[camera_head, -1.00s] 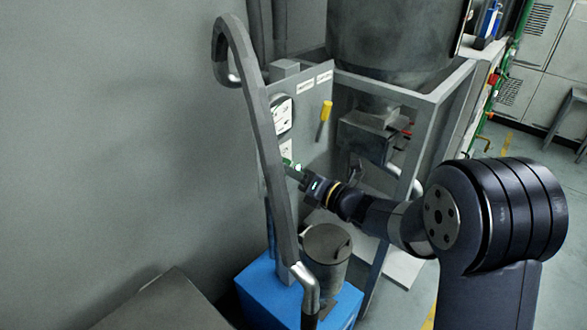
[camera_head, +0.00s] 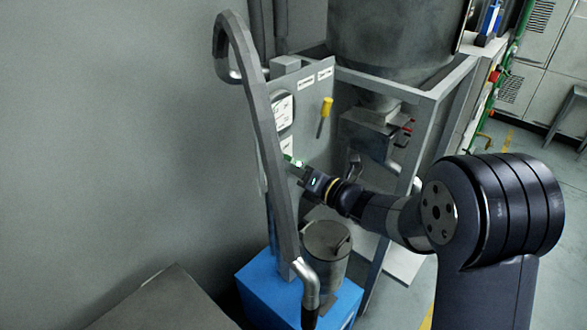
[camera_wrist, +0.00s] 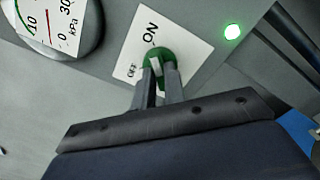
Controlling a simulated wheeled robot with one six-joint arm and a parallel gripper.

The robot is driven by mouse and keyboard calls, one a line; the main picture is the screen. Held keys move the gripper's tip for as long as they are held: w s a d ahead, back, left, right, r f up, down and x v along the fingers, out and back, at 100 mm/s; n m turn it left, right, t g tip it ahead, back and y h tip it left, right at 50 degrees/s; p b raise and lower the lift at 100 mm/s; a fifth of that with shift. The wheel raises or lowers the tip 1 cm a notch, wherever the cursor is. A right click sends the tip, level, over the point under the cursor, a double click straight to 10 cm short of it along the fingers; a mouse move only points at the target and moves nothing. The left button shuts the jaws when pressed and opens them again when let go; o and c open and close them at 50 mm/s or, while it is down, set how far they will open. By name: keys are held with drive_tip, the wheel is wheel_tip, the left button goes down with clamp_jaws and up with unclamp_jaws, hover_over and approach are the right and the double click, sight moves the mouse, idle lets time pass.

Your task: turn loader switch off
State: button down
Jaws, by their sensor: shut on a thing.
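The loader switch (camera_wrist: 157,53) is a round green knob with a pale grip bar, on a white plate (camera_wrist: 185,45) marked ON and OFF. My gripper (camera_wrist: 157,82) has its two fingers shut on the knob's bar. The fingers hide part of the knob, and I cannot tell exactly which mark the bar points to. A green lamp (camera_wrist: 232,32) beside the plate is lit. In the head view my gripper (camera_head: 296,169) reaches the grey panel (camera_head: 312,140) from the right, and the switch is mostly hidden there.
A pressure gauge (camera_wrist: 55,20) sits left of the plate. A bent grey handle rail (camera_head: 262,120) stands close in front of the panel. A yellow-handled lever (camera_head: 325,112), a hopper frame (camera_head: 445,100) and a lidded canister (camera_head: 327,245) are nearby.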

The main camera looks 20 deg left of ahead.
drive_tip(key=shift+f+b, duration=0.15)
drive_tip(key=shift+b, duration=0.2)
drive_tip(key=n+b, duration=1.7)
drive_tip(key=b, duration=0.7)
drive_tip(key=shift+n, duration=0.4)
drive_tip(key=c, duration=1.5)
unclamp_jaws()
drive_tip(key=shift+o, duration=0.2)
drive_tip(key=shift+d, duration=0.1)
